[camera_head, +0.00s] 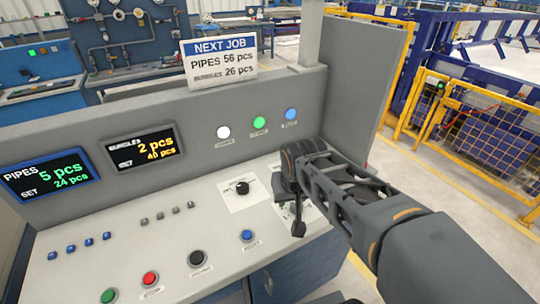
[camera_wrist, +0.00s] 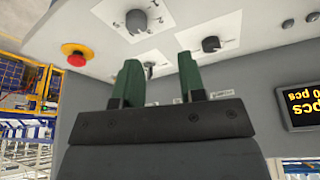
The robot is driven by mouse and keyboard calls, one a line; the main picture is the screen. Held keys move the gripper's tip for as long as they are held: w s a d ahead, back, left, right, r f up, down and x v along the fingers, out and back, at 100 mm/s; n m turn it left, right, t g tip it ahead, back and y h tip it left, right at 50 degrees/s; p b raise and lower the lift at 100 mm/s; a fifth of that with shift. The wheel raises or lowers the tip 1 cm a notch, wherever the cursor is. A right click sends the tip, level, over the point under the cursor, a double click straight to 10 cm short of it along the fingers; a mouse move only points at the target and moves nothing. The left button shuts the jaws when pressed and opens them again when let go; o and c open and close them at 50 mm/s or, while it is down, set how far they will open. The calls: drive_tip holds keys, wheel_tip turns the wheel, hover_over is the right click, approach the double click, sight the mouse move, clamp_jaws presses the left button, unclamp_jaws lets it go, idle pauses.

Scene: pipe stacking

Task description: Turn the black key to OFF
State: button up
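In the wrist view, my gripper (camera_wrist: 160,64) shows two green fingers spread apart, with a gap between them. A small dark piece that looks like the black key (camera_wrist: 149,68) shows on a white plate between the fingertips. It is small and partly hidden, so I cannot read its position or tell whether a finger touches it. In the head view, my dark wrist is over the right part of the sloped panel, and it hides the key and the fingertips.
A black rotary knob (camera_head: 242,187) sits on a white plate left of my wrist. In the wrist view, two black knobs (camera_wrist: 136,20) (camera_wrist: 211,44) and a red emergency button (camera_wrist: 77,58) are near. Green (camera_head: 109,296), red (camera_head: 150,279), black (camera_head: 197,258) and blue (camera_head: 247,236) buttons line the front.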

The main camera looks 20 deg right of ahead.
drive_tip(key=w+d+m+h, duration=0.1)
drive_tip(key=w+d+m, duration=0.25)
drive_tip(key=w, duration=0.75)
drive_tip(key=w+d+m+h, duration=0.15)
drive_tip(key=w+d, duration=0.25)
drive_tip(key=w, duration=0.6)
drive_tip(key=shift+m+y, duration=0.25)
drive_tip(key=shift+m, duration=0.05)
drive_tip(key=x, duration=0.4)
drive_tip(key=p+x, duration=0.1)
drive_tip(key=x, duration=0.3)
drive_tip(key=w+x, duration=0.1)
drive_tip(key=x, duration=0.3)
drive_tip(key=shift+d+r+p, duration=0.15)
drive_tip(key=shift+r+p, duration=0.05)
drive_tip(key=shift+p, duration=0.1)
drive_tip(key=shift+x, duration=0.8)
drive_tip(key=shift+c, duration=0.3)
clamp_jaws()
